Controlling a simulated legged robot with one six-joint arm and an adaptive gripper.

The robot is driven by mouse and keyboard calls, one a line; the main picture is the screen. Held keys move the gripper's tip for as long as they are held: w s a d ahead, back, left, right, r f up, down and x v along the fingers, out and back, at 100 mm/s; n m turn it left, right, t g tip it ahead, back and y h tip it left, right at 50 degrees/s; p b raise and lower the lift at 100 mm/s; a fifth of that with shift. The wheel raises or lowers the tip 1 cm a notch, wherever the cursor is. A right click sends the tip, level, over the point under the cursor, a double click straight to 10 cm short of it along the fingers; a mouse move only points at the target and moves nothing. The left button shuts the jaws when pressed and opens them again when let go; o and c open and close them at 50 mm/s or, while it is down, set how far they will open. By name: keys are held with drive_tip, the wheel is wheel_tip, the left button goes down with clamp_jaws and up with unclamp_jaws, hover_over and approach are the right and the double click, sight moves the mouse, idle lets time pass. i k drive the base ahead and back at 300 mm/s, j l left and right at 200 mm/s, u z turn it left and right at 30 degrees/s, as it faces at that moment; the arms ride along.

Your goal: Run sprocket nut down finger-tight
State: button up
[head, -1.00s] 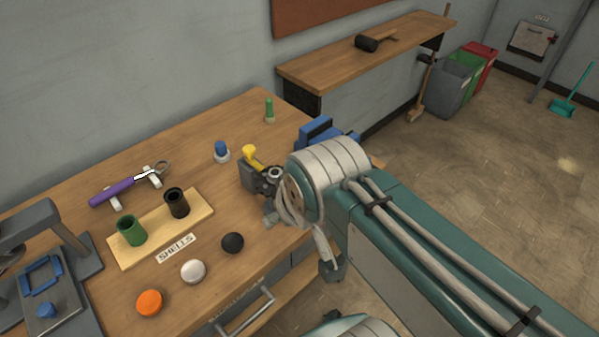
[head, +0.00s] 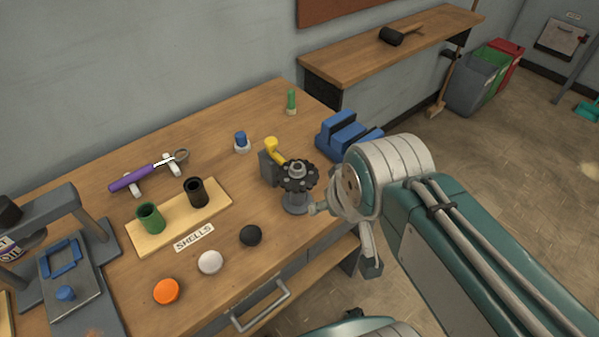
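A dark toothed sprocket (head: 299,180) lies flat on a grey round-based stand (head: 295,203) near the bench's front edge. A grey nut-like piece (head: 297,168) sits on top at its centre; how far down it is threaded cannot be told. My gripper (head: 343,238) is just right of the stand, beyond the bench edge side. Its two fingers are spread wide, one tip close to the stand and the other lower right. Nothing shows between them. My wrist hides part of the gripper.
A grey block with a yellow handle (head: 273,150) stands right behind the sprocket. A blue vise (head: 347,135) is behind my wrist. The shells board (head: 180,215), colored knobs and a purple-handled tool (head: 140,178) lie left. A drawer handle (head: 262,305) sticks out in front.

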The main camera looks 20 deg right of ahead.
sight(297, 170)
drive_tip(key=j+z, duration=0.15)
drive_tip(key=z, duration=0.25)
drive_tip(key=k+j+z, duration=0.1)
drive_tip(key=z, duration=0.25)
drive_tip(key=k+j+z, duration=0.1)
drive_tip(key=z, duration=0.3)
drive_tip(key=k+z, duration=0.15)
drive_tip(key=z, duration=0.2)
